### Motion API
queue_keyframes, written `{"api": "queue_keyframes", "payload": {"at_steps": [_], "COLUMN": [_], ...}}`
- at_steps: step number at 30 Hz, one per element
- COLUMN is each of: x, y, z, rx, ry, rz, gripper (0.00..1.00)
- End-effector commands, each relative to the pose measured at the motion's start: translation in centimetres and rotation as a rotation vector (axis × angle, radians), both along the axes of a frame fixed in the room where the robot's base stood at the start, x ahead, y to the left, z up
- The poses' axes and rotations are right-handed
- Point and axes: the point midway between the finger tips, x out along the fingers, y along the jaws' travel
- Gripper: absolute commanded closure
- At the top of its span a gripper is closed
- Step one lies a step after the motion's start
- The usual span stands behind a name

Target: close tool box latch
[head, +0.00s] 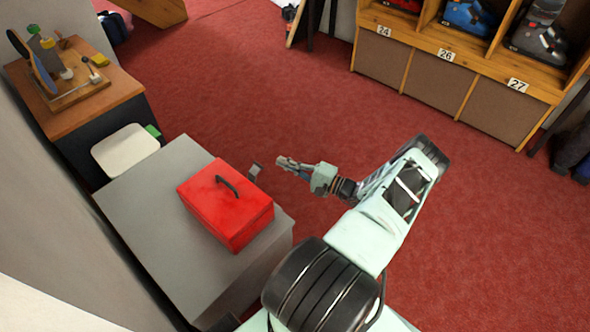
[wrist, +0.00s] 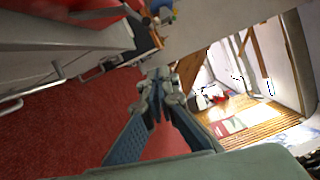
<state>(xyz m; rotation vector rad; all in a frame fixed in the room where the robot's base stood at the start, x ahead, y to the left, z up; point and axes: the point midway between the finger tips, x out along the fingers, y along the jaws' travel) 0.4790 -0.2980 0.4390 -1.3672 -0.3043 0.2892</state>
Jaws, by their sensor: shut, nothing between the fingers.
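A red tool box (head: 225,205) with a black handle on its lid sits on a grey cabinet (head: 165,225) in the head view. The lid looks down. A small grey latch (head: 254,170) sticks out from the box's upper right side. My gripper (head: 279,161) is just right of the latch, apart from it, past the cabinet's edge. In the wrist view my gripper (wrist: 158,88) has its fingertips together with nothing between them.
Metal drawer handles (wrist: 98,70) stick out from the cabinet front in the wrist view. Wooden cubbies (head: 450,75) line the back right. Open red carpet (head: 300,80) lies between.

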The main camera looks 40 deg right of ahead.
Motion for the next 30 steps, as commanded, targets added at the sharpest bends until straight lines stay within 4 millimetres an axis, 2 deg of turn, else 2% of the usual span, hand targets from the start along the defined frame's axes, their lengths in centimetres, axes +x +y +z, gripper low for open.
{"api": "queue_keyframes", "payload": {"at_steps": [3,9,15,30], "x": [2.5,2.0,1.8,1.8], "y": [1.2,3.4,4.7,4.9], "z": [-0.1,0.6,0.8,1.2], "rx": [0.001,0.003,0.001,-0.020], "ry": [0.000,0.001,0.002,-0.002], "rz": [0.004,0.000,0.000,0.000], "gripper": [1.00,1.00,1.00,1.00]}}
